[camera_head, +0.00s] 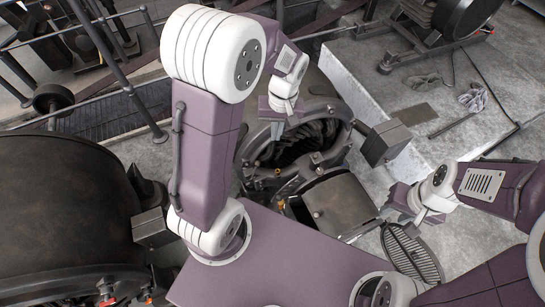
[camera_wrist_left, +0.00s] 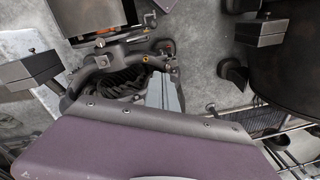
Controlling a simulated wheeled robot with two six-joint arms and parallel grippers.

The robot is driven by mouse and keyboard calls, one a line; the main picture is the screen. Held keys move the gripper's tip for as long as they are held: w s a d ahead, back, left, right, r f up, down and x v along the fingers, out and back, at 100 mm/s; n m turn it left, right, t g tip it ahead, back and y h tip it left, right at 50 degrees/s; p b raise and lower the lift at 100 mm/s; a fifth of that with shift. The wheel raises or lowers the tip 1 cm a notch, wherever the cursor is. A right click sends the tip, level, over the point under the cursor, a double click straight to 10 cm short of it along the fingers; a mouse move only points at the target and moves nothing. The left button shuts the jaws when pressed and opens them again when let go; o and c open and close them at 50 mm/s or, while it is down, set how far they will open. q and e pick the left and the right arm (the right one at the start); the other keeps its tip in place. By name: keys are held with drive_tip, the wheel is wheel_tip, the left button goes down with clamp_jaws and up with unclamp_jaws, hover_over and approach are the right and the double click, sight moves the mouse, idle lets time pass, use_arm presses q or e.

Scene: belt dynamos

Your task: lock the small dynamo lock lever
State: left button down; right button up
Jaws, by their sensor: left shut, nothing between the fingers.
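The small dynamo (camera_head: 341,206) stands on the floor in the middle of the head view, behind my purple base. It has a brown rounded cover and an open dark ring housing (camera_head: 346,110). In the left wrist view its ring frame (camera_wrist_left: 82,75) shows beneath my wrist. Small orange-tipped fittings sit on its frame; I cannot tell which is the lock lever. My left gripper (camera_head: 266,153) points down at the left side of the ring, its fingers shut and empty; they also show in the wrist view (camera_wrist_left: 165,94). My right gripper (camera_head: 416,225) hangs right of the dynamo, its fingers unclear.
A big dark drum machine (camera_head: 60,205) fills the left. Grey blocks on arms stick out beside the small dynamo (camera_head: 385,142) and the drum (camera_head: 151,228). A pale stone platform (camera_head: 440,95) with gloves (camera_head: 473,98) is at right. A round grate (camera_head: 412,255) lies below my right gripper.

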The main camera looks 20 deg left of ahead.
use_arm(q)
drive_tip(key=w+f+n+y+b, duration=0.1)
drive_tip(key=w+f+b, duration=0.3)
drive_tip(key=f, duration=0.4)
drive_tip(key=w+a+f+n+g+b, duration=0.1)
drive_tip(key=w+f+n+b, duration=0.1)
drive_tip(key=w+f+b, duration=0.3)
wheel_tip(320, 180, down, 4)
drive_tip(key=shift+f+g+y+b, duration=0.1)
drive_tip(key=shift+g+y+b, duration=0.25)
drive_tip(key=shift+b, duration=0.5)
drive_tip(key=s+a+f+b, duration=0.3)
drive_tip(key=s+a+f, duration=0.1)
drive_tip(key=f, duration=0.6)
drive_tip(key=shift+a+f+b, duration=0.15)
drive_tip(key=shift+a+b, duration=0.15)
drive_tip(key=shift+a, duration=0.5)
